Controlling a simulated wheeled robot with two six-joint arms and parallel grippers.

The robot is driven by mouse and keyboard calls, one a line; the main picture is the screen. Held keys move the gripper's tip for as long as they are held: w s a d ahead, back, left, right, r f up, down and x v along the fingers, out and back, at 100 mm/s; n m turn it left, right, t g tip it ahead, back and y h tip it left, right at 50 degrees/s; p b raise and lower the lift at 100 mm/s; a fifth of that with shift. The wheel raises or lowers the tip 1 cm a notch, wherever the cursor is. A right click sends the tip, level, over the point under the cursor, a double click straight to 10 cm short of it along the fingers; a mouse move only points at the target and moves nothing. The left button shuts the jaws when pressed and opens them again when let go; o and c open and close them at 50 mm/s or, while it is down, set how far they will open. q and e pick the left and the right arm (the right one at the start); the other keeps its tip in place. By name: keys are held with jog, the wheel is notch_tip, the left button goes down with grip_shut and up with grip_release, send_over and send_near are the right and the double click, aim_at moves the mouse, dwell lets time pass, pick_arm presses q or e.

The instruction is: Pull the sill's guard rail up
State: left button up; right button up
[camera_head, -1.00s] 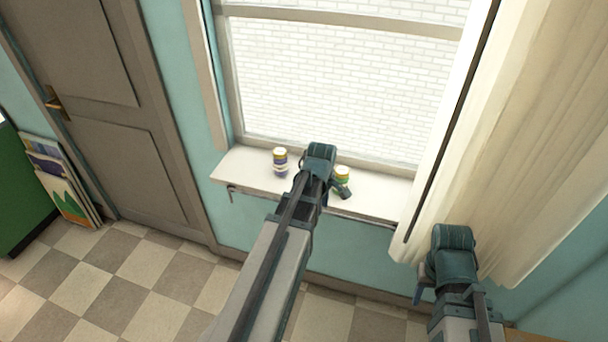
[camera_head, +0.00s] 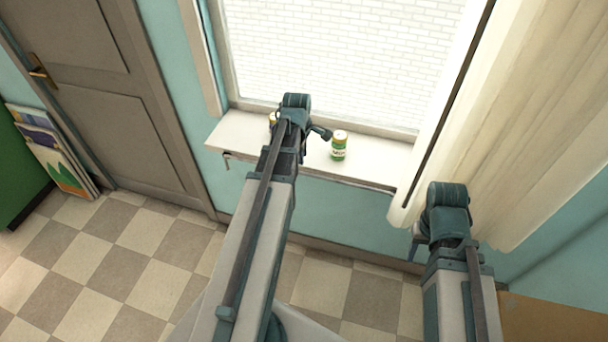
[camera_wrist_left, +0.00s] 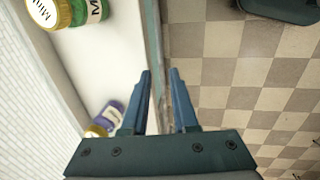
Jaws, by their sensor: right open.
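The guard rail (camera_head: 345,182) is a thin dark bar running low along the front edge of the white window sill (camera_head: 240,131), with a small bracket at its left end. My left gripper (camera_wrist_left: 161,73) is open in the left wrist view, its two fingers on either side of the sill's front edge strip. I cannot tell whether they touch it. In the head view my left arm hides part of the rail. My right gripper (camera_head: 419,242) is open, near the curtain and right of the sill, apart from the rail.
A green can (camera_head: 339,147) stands on the sill right of my left wrist. A purple and yellow can (camera_wrist_left: 107,117) stands close to the left gripper, mostly hidden in the head view. A cream curtain (camera_head: 520,120) hangs at the right.

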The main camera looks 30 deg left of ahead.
aim_at(304, 173)
pick_arm(q)
jog(key=f+b, duration=0.3)
jog(key=w+f+b, duration=0.1)
jog(key=f+b, duration=0.1)
jog(key=f, duration=0.1)
jog(key=w+f+b, duration=0.1)
jog(key=f+b, duration=0.2)
jog(key=shift+a+f+b, duration=0.2)
jog(key=shift+f+b, duration=0.1)
jog(key=shift+f, duration=0.1)
jog(key=shift+r, duration=0.1)
grip_shut()
dwell(0.9)
